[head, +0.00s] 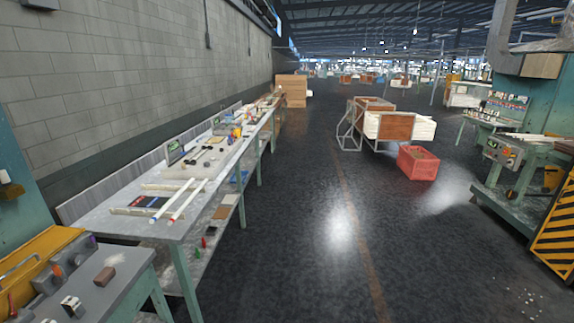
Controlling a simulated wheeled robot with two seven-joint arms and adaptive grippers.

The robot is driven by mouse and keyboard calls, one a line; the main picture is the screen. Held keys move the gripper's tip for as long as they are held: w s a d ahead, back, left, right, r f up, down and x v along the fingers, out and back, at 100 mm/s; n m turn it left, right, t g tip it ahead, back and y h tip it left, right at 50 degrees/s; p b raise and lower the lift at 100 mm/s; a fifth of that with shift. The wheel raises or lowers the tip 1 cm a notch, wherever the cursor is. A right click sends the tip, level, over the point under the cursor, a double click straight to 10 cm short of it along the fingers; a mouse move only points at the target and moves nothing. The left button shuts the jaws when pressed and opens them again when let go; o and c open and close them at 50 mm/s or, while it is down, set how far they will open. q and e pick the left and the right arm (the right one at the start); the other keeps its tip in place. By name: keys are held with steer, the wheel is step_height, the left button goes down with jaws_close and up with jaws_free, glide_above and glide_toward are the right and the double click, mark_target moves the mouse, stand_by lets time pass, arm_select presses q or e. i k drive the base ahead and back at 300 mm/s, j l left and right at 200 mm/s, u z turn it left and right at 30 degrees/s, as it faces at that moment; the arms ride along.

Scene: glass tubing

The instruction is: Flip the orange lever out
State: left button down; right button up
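At the lower left, a grey control panel (75,266) stands at the yellow housing of a machine. A small orange part (57,271) sticks up from this panel and may be the orange lever; its exact shape and position are too small to tell. A red handle (13,304) stands to its left, near the picture edge. A purple part (91,241) is on the panel's far end. Neither of my grippers is in view.
A long workbench (205,210) with glass tubes runs along the block wall. A red crate (417,164) and a cart (393,125) stand on the floor ahead. A machine with a yellow-black striped guard (555,240) is at right. The middle floor is clear.

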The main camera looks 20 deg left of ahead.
mark_target(59, 279)
steer(key=i+l+u, duration=0.1)
steer(key=i+u, duration=0.35)
steer(key=i+l+u, duration=0.15)
steer(key=u, duration=0.25)
steer(key=i+l+u, duration=0.3)
steer(key=u, duration=0.15)
steer(key=i+l+u, duration=0.25)
steer(key=l+u, duration=0.15)
steer(key=i+l+u, duration=0.15)
steer(key=l+u, duration=0.15)
steer(key=l, duration=0.15)
steer(key=i+l+u, duration=0.1)
steer(key=l+u, duration=0.25)
steer(key=l, duration=0.1)
